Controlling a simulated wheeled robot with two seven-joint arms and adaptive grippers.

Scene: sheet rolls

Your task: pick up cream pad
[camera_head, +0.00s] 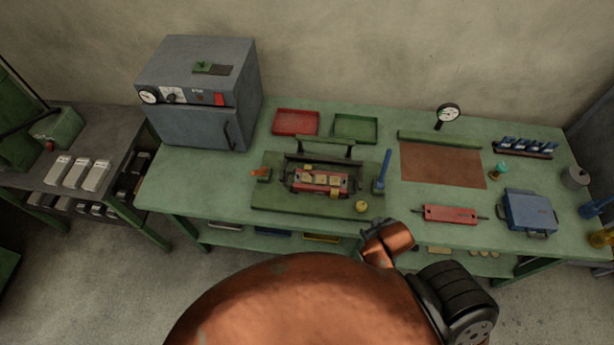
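I cannot clearly single out the cream pad. Small cream or yellowish pieces (320,178) lie in the red roller fixture (300,186) on the dark green board (275,198). A round yellow piece (361,206) lies at the board's front right corner. A pale flat piece (440,250) shows below the table's front edge. My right gripper (366,229) is a small dark shape at the table's front edge, just below the yellow piece and mostly hidden by my copper arm. Its fingers are too small to read. My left gripper is not in view.
The green table (215,185) carries a grey oven (205,95), a red tray (296,122), a green tray (356,128), a brown sheet (440,165), a red roller (450,214) and a blue case (528,212). A blue-handled tool (383,170) stands upright beside the fixture.

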